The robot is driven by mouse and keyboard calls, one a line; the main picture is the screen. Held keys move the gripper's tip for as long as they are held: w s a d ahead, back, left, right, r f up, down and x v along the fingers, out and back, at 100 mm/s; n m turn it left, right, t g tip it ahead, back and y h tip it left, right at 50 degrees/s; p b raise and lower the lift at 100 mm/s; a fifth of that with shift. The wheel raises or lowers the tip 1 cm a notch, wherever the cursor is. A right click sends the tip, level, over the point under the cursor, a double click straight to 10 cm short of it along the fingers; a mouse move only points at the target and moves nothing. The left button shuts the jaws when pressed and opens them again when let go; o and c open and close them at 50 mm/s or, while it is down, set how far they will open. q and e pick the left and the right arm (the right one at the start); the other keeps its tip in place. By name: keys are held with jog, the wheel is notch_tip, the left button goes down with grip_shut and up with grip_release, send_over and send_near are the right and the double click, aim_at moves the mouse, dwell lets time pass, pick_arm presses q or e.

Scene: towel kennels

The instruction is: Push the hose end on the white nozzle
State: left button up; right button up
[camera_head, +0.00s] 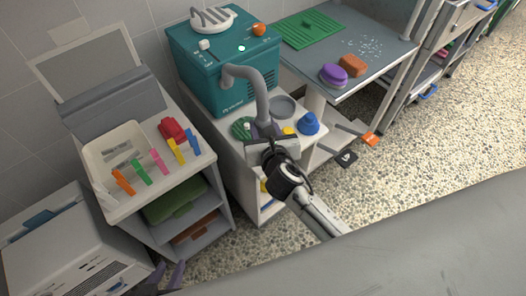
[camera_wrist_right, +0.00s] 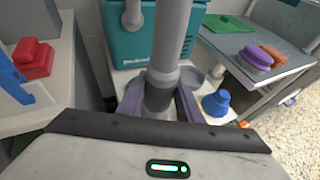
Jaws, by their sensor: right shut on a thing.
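A grey hose (camera_head: 261,92) curves out of the teal machine (camera_head: 222,70) and hangs down to my right gripper (camera_head: 264,133). In the right wrist view, the right gripper's purple fingers (camera_wrist_right: 160,106) are shut on the hose's dark end cuff (camera_wrist_right: 160,92), which is roughly upright. The tip of the hose is hidden behind the gripper body. A small white piece, perhaps the white nozzle (camera_head: 247,126), shows over a green round piece just left of the hose end; I cannot make out its shape. My left gripper (camera_head: 169,276) is at the bottom left, its purple fingers apart and empty.
The white cart top also holds a blue cone-shaped piece (camera_head: 308,124), a yellow piece (camera_head: 289,131) and a grey dish (camera_head: 282,107). Left is a cart with a clip tray (camera_head: 102,192) and a red object (camera_head: 172,130). Purple (camera_head: 333,75) and orange (camera_head: 353,65) brushes lie on the grey table.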

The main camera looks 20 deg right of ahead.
jog(key=shift+f+b, duration=0.65)
jog(key=shift+f, duration=0.55)
dwell(1.6)
